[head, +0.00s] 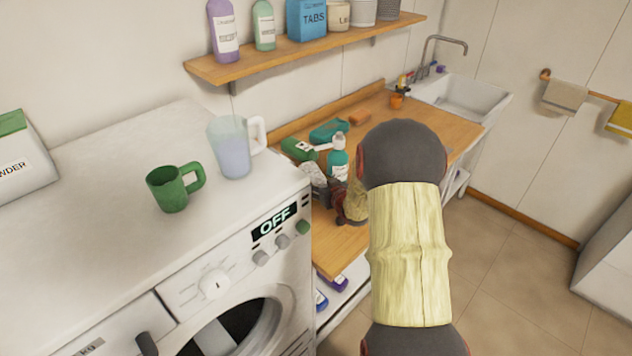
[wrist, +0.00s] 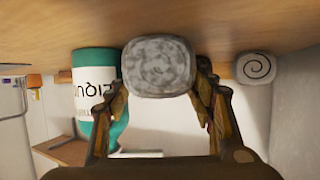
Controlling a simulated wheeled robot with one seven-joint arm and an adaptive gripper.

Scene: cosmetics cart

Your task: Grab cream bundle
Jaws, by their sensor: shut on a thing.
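A pale grey, mottled bundle (wrist: 158,67) with a rounded end sits between the two fingers of my gripper (wrist: 160,82) in the wrist view. The fingers touch it on both sides, and it looks grey more than cream. It is close to the wooden counter; I cannot tell whether it touches. In the head view my gripper (head: 334,196) is low over the counter, partly hidden by my arm. Pale grey shapes (head: 312,174) show beside it, too small to tell apart. A second pale roll with a spiral end (wrist: 255,67) is to the right in the wrist view, apart from the fingers.
A teal bottle (head: 338,158) stands close to my gripper; it also shows in the wrist view (wrist: 92,90). Green items (head: 328,130) lie behind it on the counter (head: 345,240). The washing machine (head: 270,215) is to the left, with a green mug (head: 170,190) and jug (head: 230,150).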

